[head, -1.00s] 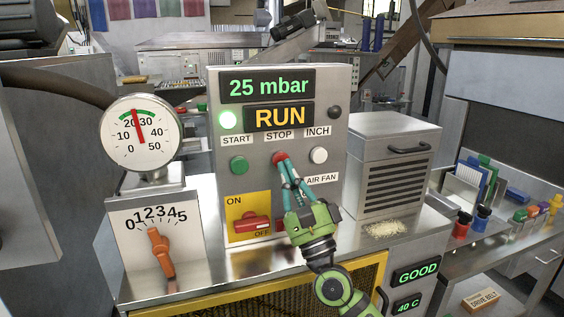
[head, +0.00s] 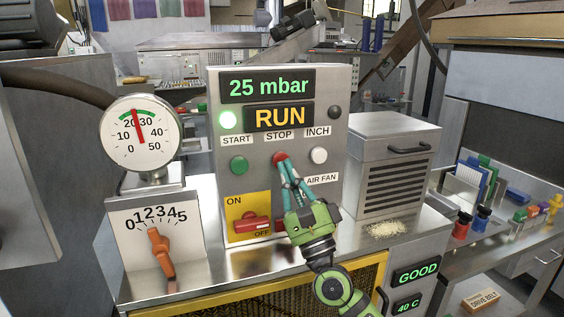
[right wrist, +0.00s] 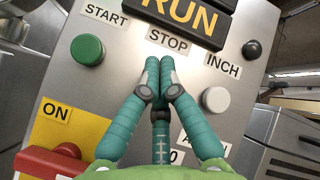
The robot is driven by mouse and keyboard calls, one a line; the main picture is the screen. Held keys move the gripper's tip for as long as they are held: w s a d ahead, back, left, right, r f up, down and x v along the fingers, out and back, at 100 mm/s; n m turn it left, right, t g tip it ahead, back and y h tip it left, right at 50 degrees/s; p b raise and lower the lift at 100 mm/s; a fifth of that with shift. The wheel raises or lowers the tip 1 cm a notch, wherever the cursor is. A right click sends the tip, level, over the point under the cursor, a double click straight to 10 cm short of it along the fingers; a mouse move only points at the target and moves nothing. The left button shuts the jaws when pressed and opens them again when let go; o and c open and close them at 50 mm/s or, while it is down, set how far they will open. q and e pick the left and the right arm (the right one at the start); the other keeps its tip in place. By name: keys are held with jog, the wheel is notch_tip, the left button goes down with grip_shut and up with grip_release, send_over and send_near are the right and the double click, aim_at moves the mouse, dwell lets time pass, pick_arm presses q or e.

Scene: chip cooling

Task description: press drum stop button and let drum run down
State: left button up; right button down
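The grey control panel (head: 260,195) reads 25 mbar and RUN on its displays (head: 280,117), with a green lamp (head: 228,120) lit. The red button (head: 278,157) under the STOP label is partly covered by my right gripper (head: 283,165). Its fingertips are together, with nothing seen between them, and lie at the button in the head view. In the right wrist view the closed fingertips (right wrist: 159,68) hide the button under the STOP label (right wrist: 168,39). I cannot tell whether they touch it or whether it is pressed in. My left gripper is not in view.
The green START button (head: 239,166) and white INCH button (head: 319,155) flank the STOP button. Below is a red ON/OFF switch (head: 252,224). A dial gauge (head: 140,133) and orange knob (head: 160,252) stand left; a louvred metal box (head: 393,165) stands right.

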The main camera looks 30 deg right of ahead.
jog(key=shift+w, duration=0.15)
jog(key=shift+w+d, duration=0.1)
jog(key=shift+w, duration=0.15)
jog(key=shift+w+d+b, duration=0.1)
jog(key=shift+w+b, duration=0.25)
jog(key=shift+w, duration=0.1)
dwell(0.7)
jog(key=shift+s, duration=0.15)
jog(key=shift+s+a+p, duration=0.2)
jog(key=shift+s+p, duration=0.15)
jog(key=shift+s, duration=0.35)
jog(key=shift+s, duration=0.1)
jog(key=shift+s+a+p, duration=0.2)
jog(key=shift+s, duration=0.6)
jog(key=shift+s+a+p, duration=0.15)
jog(key=shift+s+p, duration=0.1)
jog(key=shift+s, duration=0.5)
jog(key=shift+s+a+p, duration=0.2)
jog(key=shift+s, duration=0.6)
jog(key=shift+a+f+y, duration=0.1)
jog(key=shift+y, duration=0.2)
